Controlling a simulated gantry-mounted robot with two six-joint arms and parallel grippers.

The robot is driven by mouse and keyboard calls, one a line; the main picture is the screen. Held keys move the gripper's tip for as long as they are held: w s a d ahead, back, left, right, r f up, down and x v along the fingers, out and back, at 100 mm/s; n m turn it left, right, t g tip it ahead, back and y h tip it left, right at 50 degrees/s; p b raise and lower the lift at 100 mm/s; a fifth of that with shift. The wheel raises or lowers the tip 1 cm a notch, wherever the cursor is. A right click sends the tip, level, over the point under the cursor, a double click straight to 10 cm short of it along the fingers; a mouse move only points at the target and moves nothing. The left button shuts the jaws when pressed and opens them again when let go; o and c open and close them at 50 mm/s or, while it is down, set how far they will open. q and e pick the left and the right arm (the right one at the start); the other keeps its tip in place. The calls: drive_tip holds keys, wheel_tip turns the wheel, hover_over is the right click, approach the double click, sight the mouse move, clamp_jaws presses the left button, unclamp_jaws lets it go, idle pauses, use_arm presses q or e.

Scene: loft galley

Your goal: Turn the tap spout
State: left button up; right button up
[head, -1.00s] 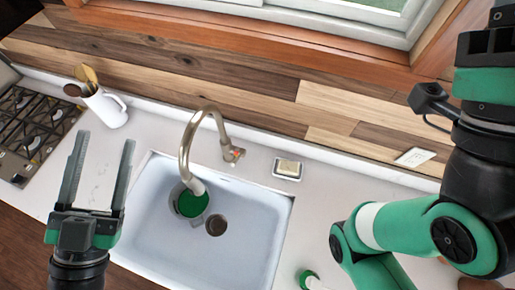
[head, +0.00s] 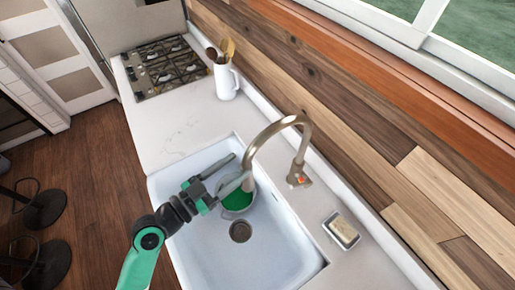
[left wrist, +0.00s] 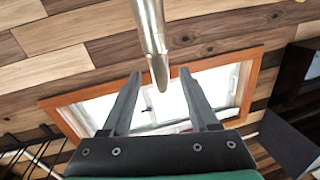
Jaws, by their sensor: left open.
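The tap (head: 272,130) is a brushed-metal gooseneck on the counter behind the sink. Its spout arches forward over the sink and its end hangs down over the basin. My left gripper (head: 241,165) is over the left part of the sink, beside the spout's hanging end, with its fingers spread and pointing at it. In the left wrist view the spout (left wrist: 152,42) comes down from the top, and its end shows between the two open fingertips (left wrist: 160,73). I cannot tell whether either finger touches it. My right gripper is not in view.
The white sink (head: 205,262) holds a green round vessel (head: 238,196) under the spout, near the drain (head: 240,231). A soap dish (head: 341,231) is right of the tap. A white jug with utensils (head: 226,82) and a gas hob (head: 162,68) stand farther left.

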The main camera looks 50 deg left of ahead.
use_arm(q)
drive_tip(key=w+p, duration=0.1)
drive_tip(key=w, duration=0.6)
drive_tip(key=shift+w, duration=0.35)
drive_tip(key=shift+d, duration=0.1)
clamp_jaws()
idle(0.8)
